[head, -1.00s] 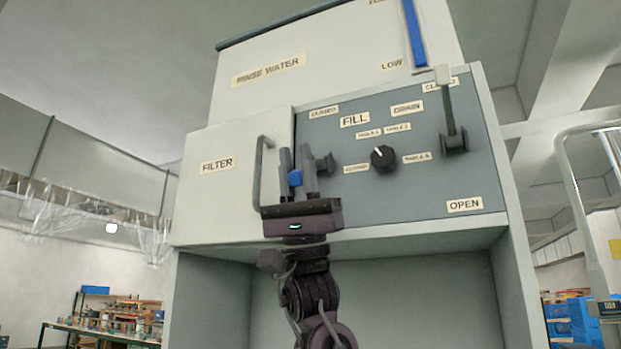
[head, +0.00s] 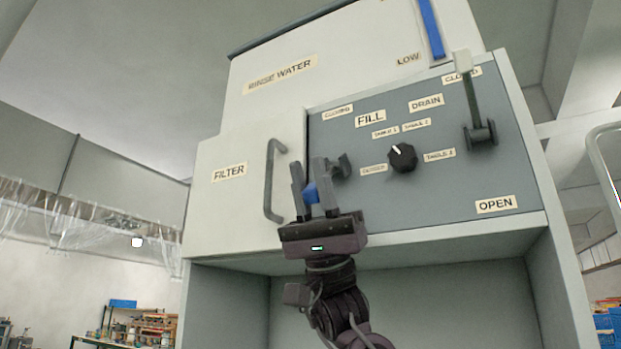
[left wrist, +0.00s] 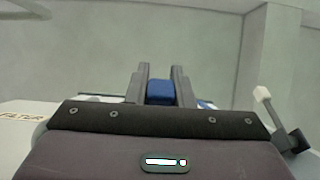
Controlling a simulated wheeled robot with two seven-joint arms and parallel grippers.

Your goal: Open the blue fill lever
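The blue fill lever's blue grip (head: 311,193) is between the two fingers of my left gripper (head: 312,188), below and left of the lever's dark pivot (head: 342,166) on the grey panel. The fingers look closed against the grip's sides. In the left wrist view the blue grip (left wrist: 160,92) fills the space between the fingers (left wrist: 160,84). The lever's arm is mostly hidden behind the gripper. The FILL label (head: 370,118) and a CLOSED label (head: 338,112) are above; an OPEN label (head: 495,204) is at the lower right. My right gripper is not in view.
The filter door's grey handle (head: 272,180) stands close to the left of my gripper. A black selector knob (head: 402,157) is to the right. The white-tipped drain lever (head: 472,100) stands upright farther right. An open recess lies below the panel.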

